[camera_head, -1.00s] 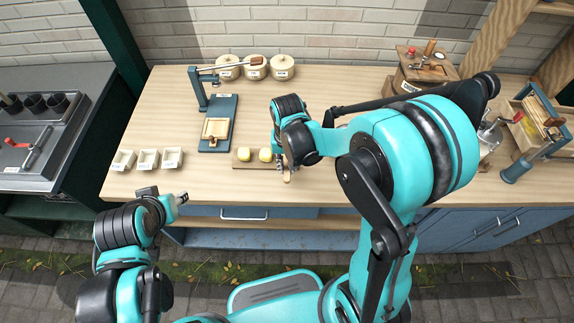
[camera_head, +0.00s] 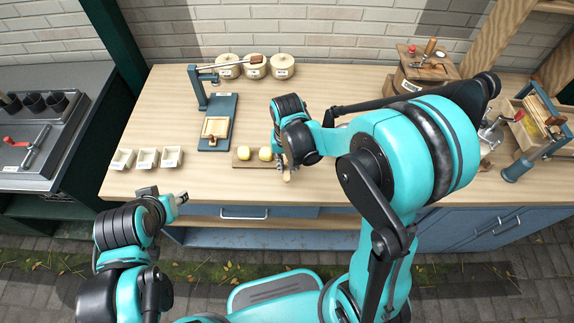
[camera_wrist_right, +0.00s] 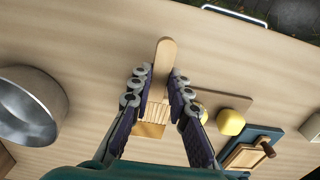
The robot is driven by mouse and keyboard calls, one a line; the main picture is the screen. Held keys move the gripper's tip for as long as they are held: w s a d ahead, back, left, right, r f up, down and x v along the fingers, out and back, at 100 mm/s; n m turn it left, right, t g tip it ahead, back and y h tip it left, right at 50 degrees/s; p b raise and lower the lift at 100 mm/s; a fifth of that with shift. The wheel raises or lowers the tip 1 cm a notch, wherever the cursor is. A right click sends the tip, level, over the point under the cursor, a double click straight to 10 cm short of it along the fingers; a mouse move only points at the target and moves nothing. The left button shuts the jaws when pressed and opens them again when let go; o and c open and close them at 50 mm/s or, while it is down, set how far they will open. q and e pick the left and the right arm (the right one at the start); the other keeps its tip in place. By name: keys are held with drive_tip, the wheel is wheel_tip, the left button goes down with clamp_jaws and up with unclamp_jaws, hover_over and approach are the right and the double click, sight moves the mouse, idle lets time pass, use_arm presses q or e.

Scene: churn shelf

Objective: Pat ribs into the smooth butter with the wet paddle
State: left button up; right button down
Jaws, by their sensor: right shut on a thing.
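My right gripper (camera_wrist_right: 158,92) is shut on a wooden paddle (camera_wrist_right: 165,62), with a grooved part showing between the fingers. In the head view the gripper (camera_head: 282,160) hangs over the bench just right of the butter, and the paddle's rounded end (camera_head: 288,177) shows below it. Two yellow butter lumps, a left one (camera_head: 243,153) and a right one (camera_head: 265,154), sit on a wooden board (camera_head: 242,164). The wrist view shows one lump (camera_wrist_right: 231,122) clearly; the other is mostly behind a finger. My left gripper (camera_head: 181,198) is in front of the bench, its jaws too small to judge.
A blue press stand (camera_head: 214,143) with a wooden mould is left of the board. Three small white dishes (camera_head: 147,159) stand farther left, three lidded crocks (camera_head: 255,67) at the back. A metal bowl (camera_wrist_right: 30,105) is at the wrist view's left. Bench between is bare.

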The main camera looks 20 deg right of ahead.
idle(0.6)
drive_tip(key=shift+r+p, duration=2.65)
drive_tip(key=shift+r, duration=0.85)
drive_tip(key=shift+f, duration=0.15)
wheel_tip(320, 180, down, 5)
drive_tip(key=b, duration=0.4)
drive_tip(key=shift+f+b, duration=0.1)
drive_tip(key=shift+b, duration=0.3)
drive_tip(key=shift+f+b, duration=0.75)
drive_tip(key=shift+f, duration=0.05)
drive_tip(key=shift+r+p, duration=2.7)
drive_tip(key=shift+r, duration=0.8)
